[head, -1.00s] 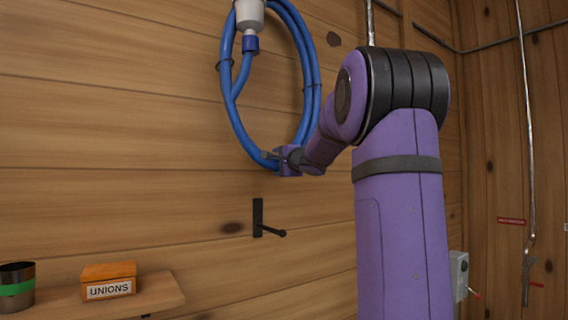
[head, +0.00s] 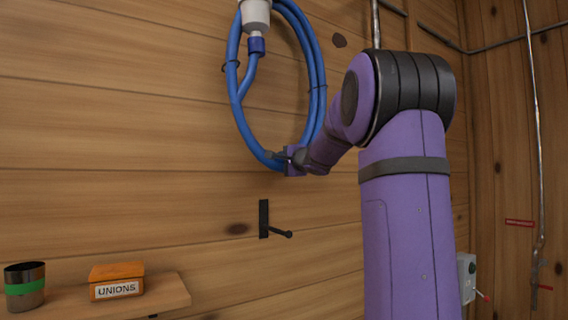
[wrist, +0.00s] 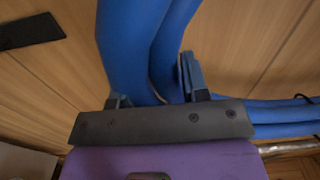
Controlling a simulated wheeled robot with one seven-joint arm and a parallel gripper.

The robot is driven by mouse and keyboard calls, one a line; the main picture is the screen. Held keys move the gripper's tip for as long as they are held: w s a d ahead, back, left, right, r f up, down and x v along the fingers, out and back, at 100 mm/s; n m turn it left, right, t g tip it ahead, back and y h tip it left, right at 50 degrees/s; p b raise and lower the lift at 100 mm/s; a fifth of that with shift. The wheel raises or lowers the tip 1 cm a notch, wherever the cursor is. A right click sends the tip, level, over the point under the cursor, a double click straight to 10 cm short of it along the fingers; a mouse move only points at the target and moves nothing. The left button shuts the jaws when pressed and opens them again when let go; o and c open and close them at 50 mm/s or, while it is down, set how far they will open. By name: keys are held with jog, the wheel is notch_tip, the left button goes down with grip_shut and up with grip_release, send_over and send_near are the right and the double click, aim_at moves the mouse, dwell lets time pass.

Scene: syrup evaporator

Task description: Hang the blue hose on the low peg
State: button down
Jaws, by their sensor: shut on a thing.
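The blue hose (head: 238,100) is a coiled loop against the plank wall, its top running out of the head view. A white and blue fitting (head: 256,18) hangs inside the loop at the upper left. My gripper (head: 282,156) is shut on the bottom of the coil. In the wrist view the blue hose (wrist: 140,40) passes between the fingers of my gripper (wrist: 155,98). The low peg (head: 277,232), a black plate with a rod sticking out, is on the wall below the coil and is empty. What holds the coil's top is out of view.
A wooden shelf (head: 170,295) at the lower left carries an orange UNIONS box (head: 117,280) and a dark can with a green band (head: 25,286). A grey switch box (head: 466,278) is on the wall at right. The wall around the low peg is clear.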

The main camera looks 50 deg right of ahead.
jog(key=shift+d+f, duration=0.2)
jog(key=shift+f, duration=0.1)
jog(key=shift+a+r, duration=0.1)
jog(key=shift+r, duration=1.9)
jog(key=v, duration=2)
dwell(1.6)
jog(key=shift+a, duration=0.15)
